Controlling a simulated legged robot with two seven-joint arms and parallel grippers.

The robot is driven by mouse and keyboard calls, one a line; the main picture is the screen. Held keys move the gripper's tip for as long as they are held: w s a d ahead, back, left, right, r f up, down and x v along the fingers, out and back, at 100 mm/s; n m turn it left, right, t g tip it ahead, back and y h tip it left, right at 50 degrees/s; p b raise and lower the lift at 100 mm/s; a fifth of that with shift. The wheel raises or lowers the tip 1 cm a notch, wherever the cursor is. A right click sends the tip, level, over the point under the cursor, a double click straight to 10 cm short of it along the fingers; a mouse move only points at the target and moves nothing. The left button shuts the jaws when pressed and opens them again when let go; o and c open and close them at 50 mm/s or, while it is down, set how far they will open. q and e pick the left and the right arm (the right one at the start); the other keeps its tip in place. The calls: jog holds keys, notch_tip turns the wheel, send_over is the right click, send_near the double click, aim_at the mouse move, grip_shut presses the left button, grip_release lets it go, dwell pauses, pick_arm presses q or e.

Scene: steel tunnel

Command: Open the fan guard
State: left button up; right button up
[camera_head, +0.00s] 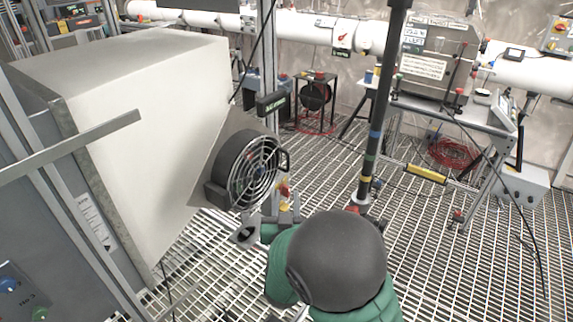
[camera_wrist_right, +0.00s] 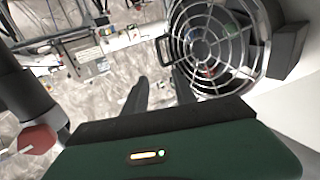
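The fan guard (camera_head: 258,172) is a round light-metal grille over a black fan housing (camera_head: 228,168) on the side of the big pale box. It lies against the housing and looks shut. A small dark handle (camera_head: 284,160) sticks out from its right edge. In the right wrist view the guard (camera_wrist_right: 203,46) is at the top right, with its handle (camera_wrist_right: 161,49) on the left rim. My right gripper (camera_head: 283,207) is just below and in front of the guard. In the wrist view its two dark fingers (camera_wrist_right: 160,88) are apart and empty, below the handle. My left gripper is not in view.
The pale box (camera_head: 140,110) fills the left. A dark upright pole (camera_head: 376,110) stands right of my right arm. A work table (camera_head: 455,112) with equipment is at the back right. Open grated floor (camera_head: 430,240) lies at the right.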

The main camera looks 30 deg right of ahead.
aim_at(288, 164)
jog(key=x, duration=1.4)
jog(key=shift+w+d+f, duration=0.15)
jog(key=shift+w+f, duration=0.15)
jog(key=shift+w, duration=0.05)
grip_shut()
dwell(0.4)
